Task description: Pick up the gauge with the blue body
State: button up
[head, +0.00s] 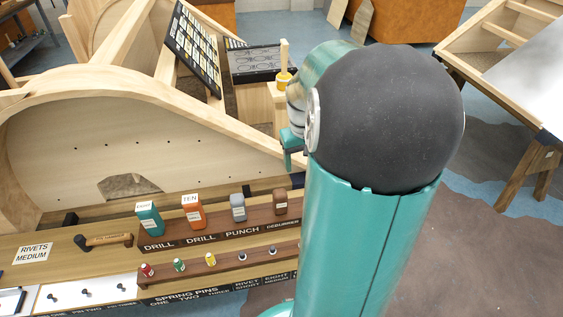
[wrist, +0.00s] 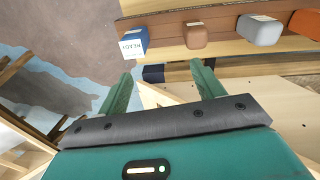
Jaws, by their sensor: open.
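A blue-bodied block-shaped tool (wrist: 134,40) with a white label stands at the left end of a wooden rack in the wrist view. It is the only clearly blue-bodied tool I see, and its label is too small to read surely. In the head view my arm hides that end of the rack. My gripper (wrist: 161,72) is open, with two teal fingers apart and nothing held. The blue tool is beyond the fingertips, nearer the left finger, and apart from them. In the head view only a teal part of the gripper (head: 292,150) shows beside my arm.
Next to the blue tool stand a brown tool (wrist: 196,36), a grey one (wrist: 260,30) and an orange one (wrist: 306,24). A dark block (wrist: 153,73) lies below the rack. A curved wooden frame (head: 130,120) rises behind the bench. A teal tool (head: 149,220) stands at the rack's other end.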

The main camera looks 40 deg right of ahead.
jog(key=shift+m+y, duration=0.5)
jog(key=s+d+f, duration=0.1)
jog(key=d+f, duration=0.1)
jog(key=d, duration=0.1)
jog(key=s+d+f, duration=0.1)
jog(key=d, duration=0.1)
jog(key=shift+s+d+f, duration=0.1)
jog(key=shift+s+d, duration=0.15)
jog(key=shift+s, duration=0.1)
jog(key=shift+d+f, duration=0.15)
jog(key=shift+f, duration=0.2)
notch_tip(320, 180, down, 13)
jog(key=shift+f, duration=0.15)
jog(key=c, duration=1.3)
